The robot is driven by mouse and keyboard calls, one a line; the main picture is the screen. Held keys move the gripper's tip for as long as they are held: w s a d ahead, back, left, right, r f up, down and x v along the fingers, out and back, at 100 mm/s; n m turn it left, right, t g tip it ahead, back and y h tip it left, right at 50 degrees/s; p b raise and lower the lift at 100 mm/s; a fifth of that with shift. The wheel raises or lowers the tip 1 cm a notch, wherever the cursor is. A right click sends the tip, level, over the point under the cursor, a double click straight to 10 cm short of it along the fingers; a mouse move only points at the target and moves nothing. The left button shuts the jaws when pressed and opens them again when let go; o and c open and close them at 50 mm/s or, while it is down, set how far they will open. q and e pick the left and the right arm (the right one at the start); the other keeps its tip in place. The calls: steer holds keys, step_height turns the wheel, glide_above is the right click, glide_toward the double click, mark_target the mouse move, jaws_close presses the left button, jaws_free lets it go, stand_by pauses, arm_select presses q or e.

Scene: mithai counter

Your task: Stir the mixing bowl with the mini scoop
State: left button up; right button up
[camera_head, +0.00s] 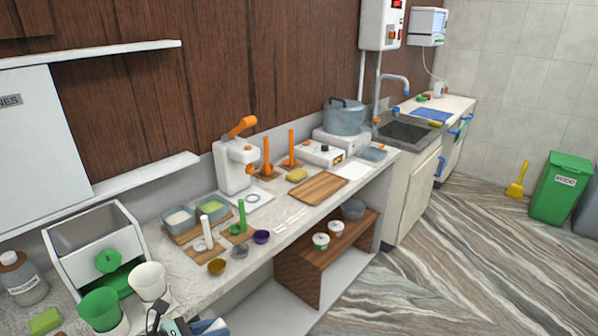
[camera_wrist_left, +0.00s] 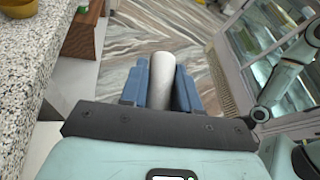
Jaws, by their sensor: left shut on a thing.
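My left gripper (camera_head: 207,326) shows at the bottom edge of the head view, in front of the counter. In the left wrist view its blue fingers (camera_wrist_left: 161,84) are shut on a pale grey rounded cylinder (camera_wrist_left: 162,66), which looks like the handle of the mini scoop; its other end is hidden. It is held clear of the counter, above the floor. I cannot tell which vessel is the mixing bowl: small ochre (camera_head: 217,267), grey (camera_head: 240,251) and purple (camera_head: 261,237) bowls stand near the counter's front edge, and a blue-grey bowl (camera_head: 352,209) is on the lower shelf. My right gripper is out of view.
Tubs (camera_head: 178,219) and upright white (camera_head: 206,232) and green (camera_head: 242,215) handles stand behind the small bowls. A wooden board (camera_head: 318,187) lies farther along.

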arm_select(q)
steer(key=w+d+f+p, duration=0.2)
steer(key=w+f, duration=0.1)
steer(key=f, duration=0.7)
steer(key=r, duration=0.3)
steer(key=s+a+r+b, duration=0.1)
steer(key=r, duration=0.2)
steer(key=s+a+r+b, duration=0.1)
steer(key=r, duration=0.1)
steer(key=shift+s+r, duration=0.25)
steer(key=shift+r, duration=0.15)
steer(key=s+r+b, duration=0.3)
steer(key=s+r, duration=0.5)
steer(key=r, duration=0.2)
steer(key=shift+d+r+y, duration=0.25)
steer(key=shift+y, duration=0.05)
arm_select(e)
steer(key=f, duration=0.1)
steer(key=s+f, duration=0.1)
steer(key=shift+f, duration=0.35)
arm_select(q)
steer(key=shift+f, duration=0.1)
step_height(320, 180, down, 15)
steer(key=b, duration=0.4)
steer(key=shift+f, duration=2.25)
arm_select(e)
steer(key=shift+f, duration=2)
arm_select(q)
steer(key=shift+b, duration=0.3)
